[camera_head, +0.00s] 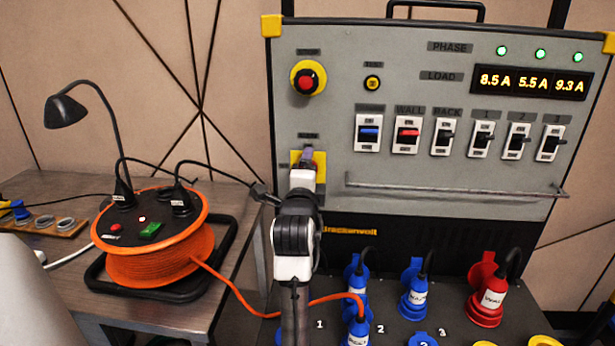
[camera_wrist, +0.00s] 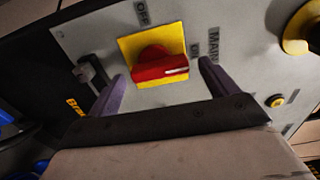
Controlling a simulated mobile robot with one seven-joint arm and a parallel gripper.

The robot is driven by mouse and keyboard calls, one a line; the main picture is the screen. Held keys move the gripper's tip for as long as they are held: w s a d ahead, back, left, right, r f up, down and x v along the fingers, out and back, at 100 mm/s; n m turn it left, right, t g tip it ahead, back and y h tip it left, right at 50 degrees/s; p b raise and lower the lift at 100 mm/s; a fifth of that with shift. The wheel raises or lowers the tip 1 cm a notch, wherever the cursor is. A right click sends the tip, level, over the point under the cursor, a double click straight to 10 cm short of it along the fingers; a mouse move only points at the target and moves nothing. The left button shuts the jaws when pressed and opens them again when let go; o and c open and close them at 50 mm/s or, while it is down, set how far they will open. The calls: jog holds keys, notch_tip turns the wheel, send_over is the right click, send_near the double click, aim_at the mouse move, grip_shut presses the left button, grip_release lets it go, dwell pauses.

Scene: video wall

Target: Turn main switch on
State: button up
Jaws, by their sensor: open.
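The main switch (camera_wrist: 160,68) is a red rotary handle on a yellow square plate, with OFF, ON and MAIN labels around it. In the wrist view its white mark points right, roughly toward the side with the ON label. In the head view only part of its yellow plate (camera_head: 296,157) shows, at the panel's lower left; my gripper hides the rest. My gripper (camera_wrist: 160,76) is open, with one purple finger on each side of the handle. A gap shows between each finger and the handle. My gripper also shows in the head view (camera_head: 307,155), in front of the plate.
The grey panel (camera_head: 450,200) carries an emergency stop button (camera_head: 307,80), a row of rocker switches, a lit load display (camera_head: 530,82) and a horizontal rail (camera_head: 455,190). Plugs and cables stand below. An orange cable reel (camera_head: 160,262) sits on the left table.

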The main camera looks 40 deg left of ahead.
jog(key=b+v, duration=0.2)
jog(key=v, duration=1.2)
jog(key=shift+a, duration=0.1)
